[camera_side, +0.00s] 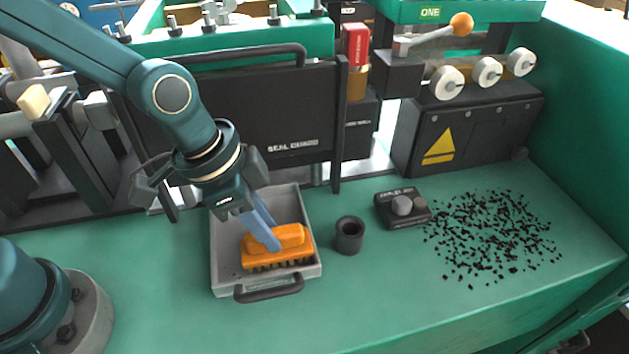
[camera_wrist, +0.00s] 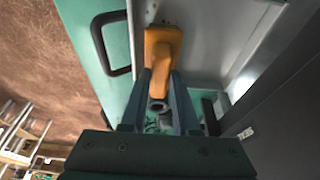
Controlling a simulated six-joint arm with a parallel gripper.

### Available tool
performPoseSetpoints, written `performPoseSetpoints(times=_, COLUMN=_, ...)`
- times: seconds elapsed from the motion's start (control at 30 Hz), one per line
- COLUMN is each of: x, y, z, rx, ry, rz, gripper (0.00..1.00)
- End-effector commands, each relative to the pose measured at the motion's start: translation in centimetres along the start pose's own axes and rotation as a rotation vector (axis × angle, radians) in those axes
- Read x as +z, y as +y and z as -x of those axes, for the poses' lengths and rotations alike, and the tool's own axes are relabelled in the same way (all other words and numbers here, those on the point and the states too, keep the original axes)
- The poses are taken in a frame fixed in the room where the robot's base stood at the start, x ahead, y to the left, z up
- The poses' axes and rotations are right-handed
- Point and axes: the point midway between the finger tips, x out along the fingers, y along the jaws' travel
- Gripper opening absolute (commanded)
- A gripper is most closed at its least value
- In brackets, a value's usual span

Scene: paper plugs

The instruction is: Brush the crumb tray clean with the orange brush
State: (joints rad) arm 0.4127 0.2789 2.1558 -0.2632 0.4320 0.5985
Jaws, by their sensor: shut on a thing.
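The grey crumb tray (camera_side: 225,262) sits on the green bench with its dark handle at the front. The orange brush (camera_side: 282,257) is in the tray, bristles down, over its front right part. My gripper (camera_side: 268,238) is shut on the brush from above, its blue fingers angled down to the right. In the wrist view the brush (camera_wrist: 162,42) shows between the fingers (camera_wrist: 161,88), with the pale tray floor (camera_wrist: 215,28) beside it. A few dark specks show on the tray floor. The brush and fingers hide part of the floor, and bristle contact is hard to tell.
A dark cup (camera_side: 348,236) stands just right of the tray, with a small black knob box (camera_side: 402,209) beyond it. Black bits (camera_side: 492,238) are scattered on the bench at right. A black guard panel (camera_side: 255,118) stands behind the tray. The front bench is clear.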

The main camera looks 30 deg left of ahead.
Motion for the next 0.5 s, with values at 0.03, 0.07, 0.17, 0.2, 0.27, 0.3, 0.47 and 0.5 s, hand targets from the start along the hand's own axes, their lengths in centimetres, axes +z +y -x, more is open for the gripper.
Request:
performPoseSetpoints(times=0.03, x=0.2, y=0.3, z=-0.1, rx=0.004, ry=-0.007, rz=0.001, gripper=0.0)
performPoseSetpoints(times=0.07, x=0.2, y=0.4, z=-0.1, rx=0.004, ry=-0.008, rz=0.002, gripper=0.0)
performPoseSetpoints(times=0.17, x=0.4, y=0.4, z=-0.1, rx=0.005, ry=-0.009, rz=0.003, gripper=0.0)
performPoseSetpoints(times=0.2, x=0.5, y=0.4, z=0.0, rx=0.005, ry=-0.009, rz=0.003, gripper=0.0)
performPoseSetpoints(times=0.27, x=0.9, y=0.4, z=0.1, rx=0.005, ry=-0.011, rz=0.003, gripper=0.0)
performPoseSetpoints(times=0.3, x=1.1, y=0.4, z=0.2, rx=0.006, ry=-0.011, rz=0.003, gripper=0.0)
performPoseSetpoints(times=0.47, x=2.2, y=0.4, z=0.6, rx=0.005, ry=-0.011, rz=0.004, gripper=0.0)
performPoseSetpoints(times=0.5, x=2.4, y=0.4, z=0.7, rx=0.005, ry=-0.011, rz=0.004, gripper=0.0)
